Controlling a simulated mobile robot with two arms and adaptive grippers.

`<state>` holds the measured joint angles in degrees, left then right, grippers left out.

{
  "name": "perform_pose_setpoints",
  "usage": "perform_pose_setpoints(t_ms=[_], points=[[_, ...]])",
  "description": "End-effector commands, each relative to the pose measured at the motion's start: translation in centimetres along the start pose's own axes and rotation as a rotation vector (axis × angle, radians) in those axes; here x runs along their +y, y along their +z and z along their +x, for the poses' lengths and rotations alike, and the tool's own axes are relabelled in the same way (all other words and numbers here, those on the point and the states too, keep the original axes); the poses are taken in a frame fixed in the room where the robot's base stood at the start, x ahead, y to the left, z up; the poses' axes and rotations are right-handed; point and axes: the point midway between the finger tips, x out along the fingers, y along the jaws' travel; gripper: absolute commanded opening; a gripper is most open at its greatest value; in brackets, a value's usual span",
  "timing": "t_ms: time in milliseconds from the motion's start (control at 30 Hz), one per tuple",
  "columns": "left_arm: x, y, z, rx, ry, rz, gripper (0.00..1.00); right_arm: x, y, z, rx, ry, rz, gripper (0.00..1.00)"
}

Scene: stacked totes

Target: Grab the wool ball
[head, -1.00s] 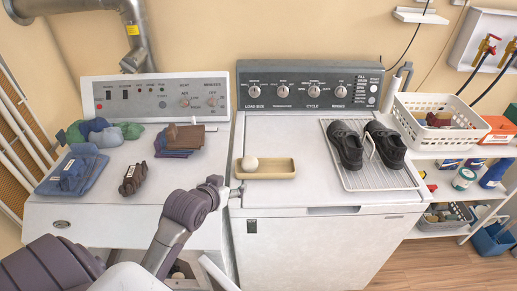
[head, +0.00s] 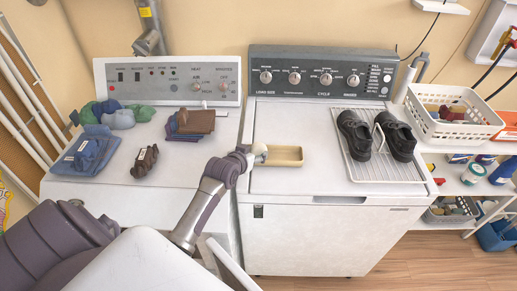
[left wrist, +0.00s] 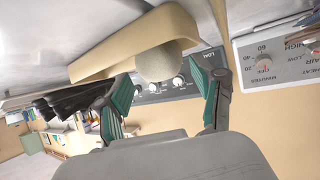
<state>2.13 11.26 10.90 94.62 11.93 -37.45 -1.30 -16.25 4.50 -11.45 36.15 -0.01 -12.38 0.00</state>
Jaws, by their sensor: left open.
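The wool ball (head: 259,149) is pale and round, at the left end of a shallow tan tray (head: 284,156) on the right-hand machine's white top. In the left wrist view the ball (left wrist: 162,64) shows in front of the tray wall (left wrist: 120,52). My left gripper (head: 250,154) is at the tray's left end, right beside the ball and partly covering it. In the wrist view its two green-padded fingers (left wrist: 162,80) are open, one on each side of the ball. I cannot tell whether either touches it. My right gripper is not in view.
Black shoes (head: 357,138) stand on a white wire rack (head: 385,165) to the right. Folded brown and blue cloths (head: 190,122) and a blue clothes pile (head: 88,150) lie on the left machine. The white top in front of the tray is clear.

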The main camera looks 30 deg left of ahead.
Motion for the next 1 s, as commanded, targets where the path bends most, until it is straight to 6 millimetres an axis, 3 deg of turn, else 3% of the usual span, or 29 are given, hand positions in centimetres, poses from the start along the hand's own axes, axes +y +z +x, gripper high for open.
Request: perform_pose_setpoints(t_ms=[200, 467, 700, 1000], points=[[0.1, 0.0, 2.4, 0.001, 0.000, 0.000, 0.67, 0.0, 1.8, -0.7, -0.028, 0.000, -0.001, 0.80], [0.1, 0.1, 2.6, 0.001, 0.000, 0.001, 0.67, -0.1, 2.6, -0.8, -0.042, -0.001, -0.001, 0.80], [0.0, 0.1, 2.6, 0.001, 0.000, 0.001, 0.32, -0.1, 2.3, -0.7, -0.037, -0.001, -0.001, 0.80], [0.0, -0.1, 2.5, 0.001, 0.000, 0.001, 0.31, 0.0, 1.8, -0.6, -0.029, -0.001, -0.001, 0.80]])
